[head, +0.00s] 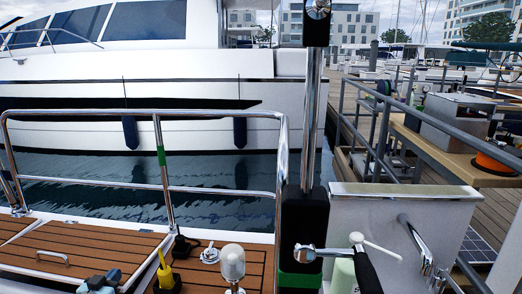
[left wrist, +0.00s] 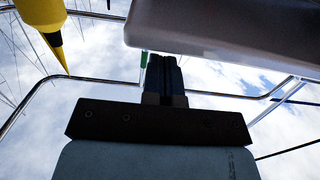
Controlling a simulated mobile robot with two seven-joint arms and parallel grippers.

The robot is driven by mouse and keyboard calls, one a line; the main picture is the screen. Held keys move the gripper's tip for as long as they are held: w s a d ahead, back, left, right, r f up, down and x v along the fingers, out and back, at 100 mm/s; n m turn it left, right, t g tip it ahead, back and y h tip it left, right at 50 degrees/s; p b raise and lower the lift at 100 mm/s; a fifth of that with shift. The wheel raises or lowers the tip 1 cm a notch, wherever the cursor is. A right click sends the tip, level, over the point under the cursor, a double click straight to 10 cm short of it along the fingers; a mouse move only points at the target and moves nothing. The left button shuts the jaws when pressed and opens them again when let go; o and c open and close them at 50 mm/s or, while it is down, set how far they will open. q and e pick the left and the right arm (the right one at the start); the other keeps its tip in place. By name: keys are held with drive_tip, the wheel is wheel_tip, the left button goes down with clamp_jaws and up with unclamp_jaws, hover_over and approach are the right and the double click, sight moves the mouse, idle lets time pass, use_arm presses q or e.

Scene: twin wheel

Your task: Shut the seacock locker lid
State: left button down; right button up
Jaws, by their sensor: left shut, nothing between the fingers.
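A teak-planked panel with a white edge and a chrome handle (head: 52,257) lies at the lower left in the head view; it looks like the locker lid, but I cannot tell whether it is raised. My left gripper (head: 97,284) is at the bottom edge, just right of the panel's front. In the left wrist view its dark fingers (left wrist: 165,78) are together and empty, pointing up toward the sky. A pale, smooth slab (left wrist: 225,35) hangs close above them; I cannot tell whether it is the lid. My right gripper is not in view.
A yellow-nozzled bottle (head: 164,270) and a white dome lamp (head: 232,262) stand right of the panel. A chrome rail (head: 145,112) runs behind, with water beyond. A steel box (head: 395,225) with levers stands at right.

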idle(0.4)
use_arm(q)
drive_tip(key=shift+f+b, duration=0.3)
drive_tip(key=shift+f, duration=0.2)
